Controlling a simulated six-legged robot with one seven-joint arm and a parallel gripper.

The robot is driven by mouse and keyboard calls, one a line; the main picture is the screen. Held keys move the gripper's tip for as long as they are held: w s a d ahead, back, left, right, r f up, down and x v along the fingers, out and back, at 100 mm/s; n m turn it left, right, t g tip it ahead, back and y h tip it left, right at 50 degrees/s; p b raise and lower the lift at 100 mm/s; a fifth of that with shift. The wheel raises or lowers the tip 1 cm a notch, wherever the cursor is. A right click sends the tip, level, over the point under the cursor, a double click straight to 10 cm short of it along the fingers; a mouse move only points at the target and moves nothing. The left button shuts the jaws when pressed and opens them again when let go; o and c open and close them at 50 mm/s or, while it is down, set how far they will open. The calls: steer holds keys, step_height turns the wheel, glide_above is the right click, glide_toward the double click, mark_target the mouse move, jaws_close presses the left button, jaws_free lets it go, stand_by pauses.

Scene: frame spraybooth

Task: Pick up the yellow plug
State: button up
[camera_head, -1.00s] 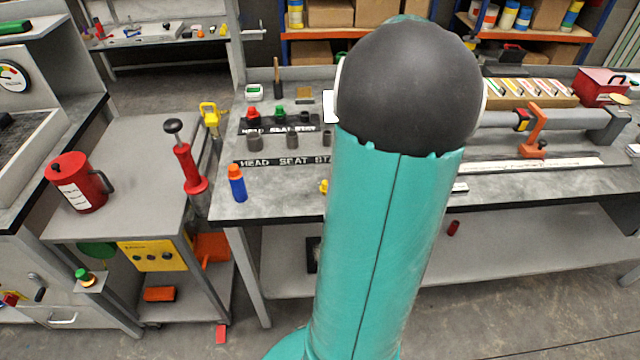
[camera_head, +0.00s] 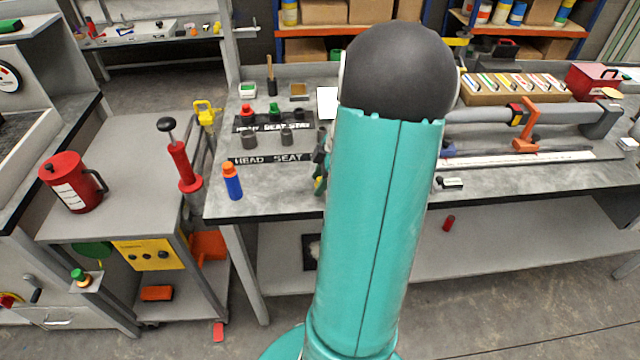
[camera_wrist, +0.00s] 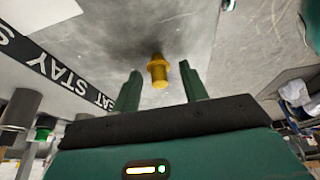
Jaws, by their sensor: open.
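The yellow plug (camera_wrist: 158,72) is on the grey bench top in the wrist view, a short flanged piece in the gap between my fingertips as seen there. My gripper (camera_wrist: 160,67) is open, with one dark green finger on each side of the plug. I cannot tell how far beyond the tips the plug is, and neither finger visibly touches it. In the head view my gripper (camera_head: 320,165) shows as dark green parts at the left edge of my arm. A bit of yellow shows low beside it, and my arm hides the rest.
A blue bottle with an orange cap (camera_head: 232,181) stands left on the bench. Behind it are a lettered strip (camera_head: 270,158), grey cylinders (camera_head: 286,138) and a rack with red and green caps (camera_head: 245,125). A long grey tube (camera_head: 485,116) lies at right.

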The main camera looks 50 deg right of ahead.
steer(key=c, duration=0.9)
steer(key=shift+r, duration=0.15)
